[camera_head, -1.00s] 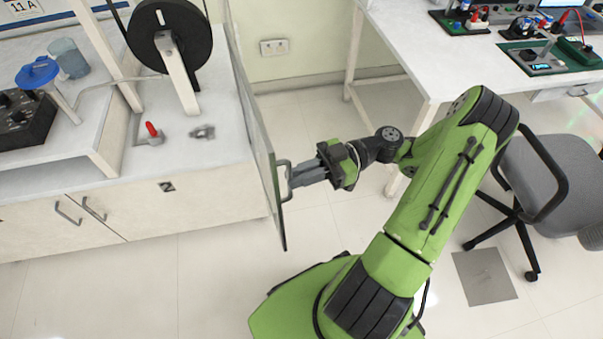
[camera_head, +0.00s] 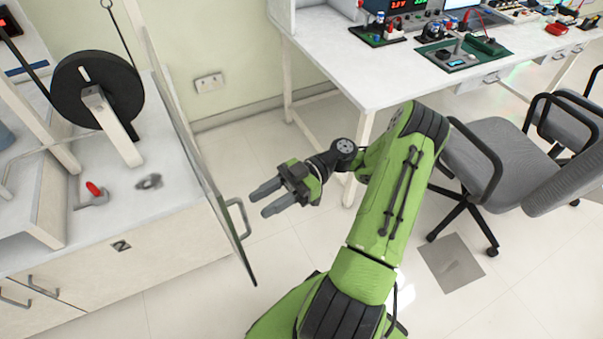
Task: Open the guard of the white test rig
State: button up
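The white test rig (camera_head: 120,232) stands at the left, with a black wheel (camera_head: 97,90) on a white upright on its top. Its guard (camera_head: 192,150), a tall clear panel with a dark edge, stands swung out at the rig's right end, its near edge beyond the bench front. A metal handle (camera_head: 240,218) sits on the guard's right face. My gripper (camera_head: 259,204) is just right of the handle, apart from it. Its two grey fingers are spread with a gap between them and nothing in it.
A red-tipped part (camera_head: 94,190) and a small grey piece (camera_head: 149,181) lie on the rig top. A white table (camera_head: 375,85) with electronics stands at the back right. A grey chair (camera_head: 490,150) is at the right.

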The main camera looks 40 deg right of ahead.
jog(key=s+d+p, duration=0.1)
jog(key=d+p, duration=0.3)
jog(key=d, duration=0.8)
jog(key=shift+s, duration=0.15)
